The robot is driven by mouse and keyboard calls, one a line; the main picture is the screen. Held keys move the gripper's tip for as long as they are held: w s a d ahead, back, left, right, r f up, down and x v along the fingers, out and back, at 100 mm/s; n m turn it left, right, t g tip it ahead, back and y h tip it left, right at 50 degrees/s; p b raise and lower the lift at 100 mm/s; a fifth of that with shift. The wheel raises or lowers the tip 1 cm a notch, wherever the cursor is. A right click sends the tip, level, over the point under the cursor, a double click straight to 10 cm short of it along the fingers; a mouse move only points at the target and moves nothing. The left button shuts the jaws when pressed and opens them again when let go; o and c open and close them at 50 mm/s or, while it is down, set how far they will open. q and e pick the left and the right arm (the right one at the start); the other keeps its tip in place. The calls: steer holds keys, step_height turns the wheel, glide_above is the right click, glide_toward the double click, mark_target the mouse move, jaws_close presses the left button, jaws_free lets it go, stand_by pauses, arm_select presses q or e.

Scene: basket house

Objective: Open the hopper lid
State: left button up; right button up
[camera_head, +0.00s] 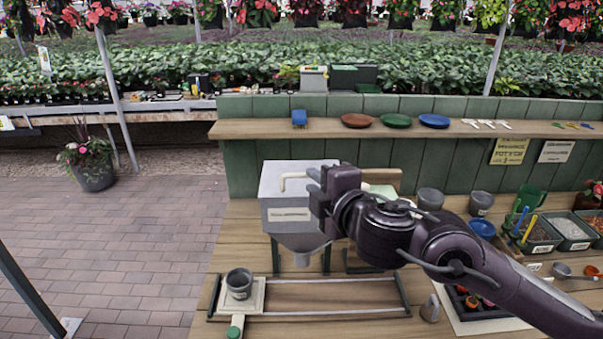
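The hopper (289,215) is a pale grey box with a label and a funnel bottom, standing on dark legs on the wooden bench. Its grey lid (276,168) lies flat across the top and looks closed. A cream bar handle (294,176) shows at the lid's front part, its right end hidden behind my gripper. My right gripper (319,190) is at the hopper's right front, close to the handle. I cannot tell whether it touches the handle or how far its fingers are apart. My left gripper is not in view.
A grey pot (239,283) sits on a sliding plate at the left end of a rail frame (335,313) before the hopper. Grey pots (430,199), trays (570,229) and tools crowd the bench's right. A shelf (330,129) with saucers runs behind. The bench left of the hopper is clear.

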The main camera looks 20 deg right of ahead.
mark_target(306, 177)
steer(key=x, duration=0.6)
steer(key=shift+w+a+f, duration=0.1)
steer(key=shift+w, duration=0.25)
jaws_close()
